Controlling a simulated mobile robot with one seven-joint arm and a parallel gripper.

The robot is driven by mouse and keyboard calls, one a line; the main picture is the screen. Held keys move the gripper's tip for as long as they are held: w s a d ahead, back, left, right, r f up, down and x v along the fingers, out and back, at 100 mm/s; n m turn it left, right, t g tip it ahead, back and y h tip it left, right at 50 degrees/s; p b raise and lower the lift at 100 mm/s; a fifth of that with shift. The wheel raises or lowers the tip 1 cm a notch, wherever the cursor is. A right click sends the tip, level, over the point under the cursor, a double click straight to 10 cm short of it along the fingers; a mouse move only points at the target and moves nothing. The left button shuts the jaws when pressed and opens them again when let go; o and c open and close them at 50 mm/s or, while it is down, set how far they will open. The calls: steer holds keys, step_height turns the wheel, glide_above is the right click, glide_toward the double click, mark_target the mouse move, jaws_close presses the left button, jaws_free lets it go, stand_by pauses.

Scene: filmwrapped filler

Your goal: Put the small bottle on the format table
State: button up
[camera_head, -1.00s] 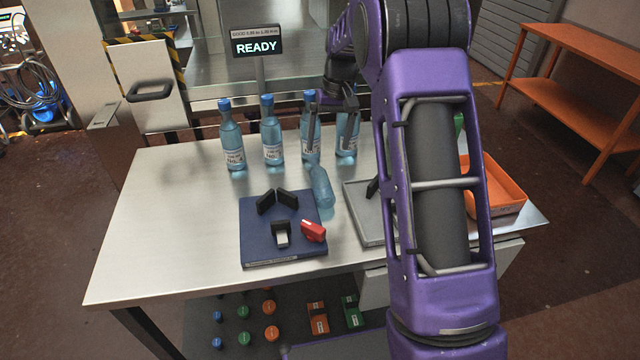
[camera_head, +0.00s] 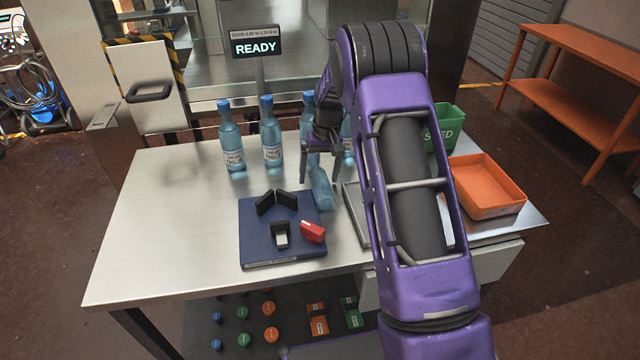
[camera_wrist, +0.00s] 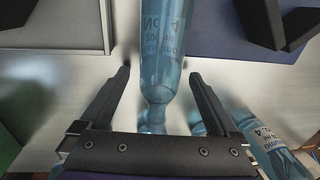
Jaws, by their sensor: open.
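A small clear-blue bottle (camera_head: 321,195) lies on the metal table, in the gap between a blue plate (camera_head: 250,235) and a grey tray (camera_head: 354,212). I take the blue plate to be the format table; it carries black blocks (camera_head: 280,200) and a red clamp-like part (camera_head: 312,231). My gripper (camera_head: 320,180) is open and points down over the bottle. In the wrist view my fingers (camera_wrist: 160,74) stand either side of the bottle's neck end, apart from it, and the labelled body (camera_wrist: 163,35) stretches away. My arm hides part of the grey tray.
Several taller blue bottles (camera_head: 231,145) stand in a row behind, close to my gripper; one also shows in the wrist view (camera_wrist: 268,145). An orange tray (camera_head: 488,187) and a green bin (camera_head: 443,130) are at the right. The table's left part is clear. A READY display (camera_head: 256,48) stands behind.

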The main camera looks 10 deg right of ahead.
jaws_close()
stand_by(0.4)
